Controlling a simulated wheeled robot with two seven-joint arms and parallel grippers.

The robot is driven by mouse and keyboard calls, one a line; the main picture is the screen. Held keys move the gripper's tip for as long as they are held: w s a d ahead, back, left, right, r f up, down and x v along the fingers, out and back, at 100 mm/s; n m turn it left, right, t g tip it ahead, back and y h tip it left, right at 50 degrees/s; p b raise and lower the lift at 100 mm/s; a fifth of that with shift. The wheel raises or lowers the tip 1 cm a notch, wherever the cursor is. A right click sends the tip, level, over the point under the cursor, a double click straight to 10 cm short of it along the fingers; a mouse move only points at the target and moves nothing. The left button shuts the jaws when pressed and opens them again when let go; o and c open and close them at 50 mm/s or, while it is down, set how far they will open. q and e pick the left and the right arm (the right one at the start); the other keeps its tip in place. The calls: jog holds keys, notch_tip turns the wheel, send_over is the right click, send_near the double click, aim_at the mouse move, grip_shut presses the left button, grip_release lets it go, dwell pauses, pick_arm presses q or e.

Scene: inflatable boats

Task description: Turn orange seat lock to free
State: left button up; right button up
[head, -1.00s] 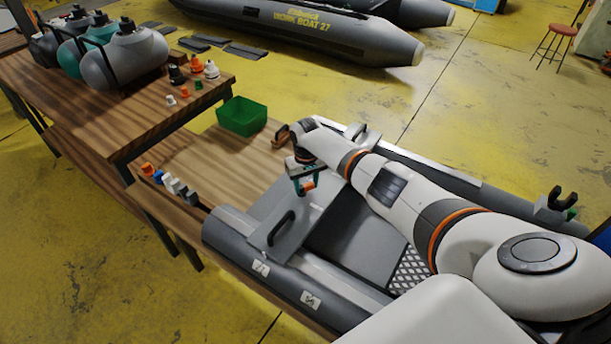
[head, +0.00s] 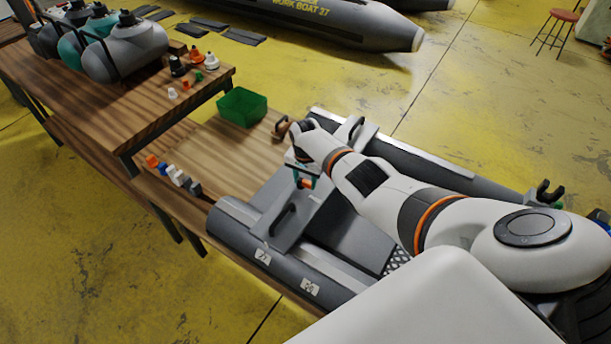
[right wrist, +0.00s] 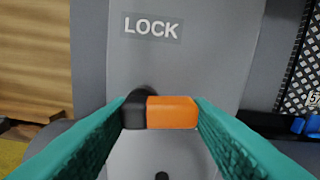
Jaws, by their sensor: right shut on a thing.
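The orange seat lock (right wrist: 172,112) is a short bar, orange on its right part and black on its left, above the grey seat (right wrist: 187,60). In the right wrist view it lies crosswise, below a "LOCK" label (right wrist: 151,27). The green fingers of my right gripper (right wrist: 161,112) are shut on its two ends. In the head view my right gripper (head: 305,183) is down at the boat's seat, and only a little orange shows between its fingers. A black dot (right wrist: 162,176) shows below the lock. My left gripper is not in view.
The grey inflatable boat (head: 235,222) lies on a wooden bench (head: 225,160). A green bin (head: 242,107) and several small fittings (head: 172,176) stand on the bench. A raised table (head: 130,115) holds grey and teal tanks.

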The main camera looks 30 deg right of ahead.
aim_at(305, 181)
jog(key=shift+r+m, duration=0.15)
jog(key=shift+m, duration=0.55)
jog(key=o, duration=1)
jog(key=shift+r+p, duration=0.45)
jog(key=shift+p, duration=0.05)
notch_tip(305, 181, up, 4)
jog(key=shift+r+p, duration=0.1)
jog(key=shift+p, duration=0.75)
jog(key=shift+r, duration=3.4)
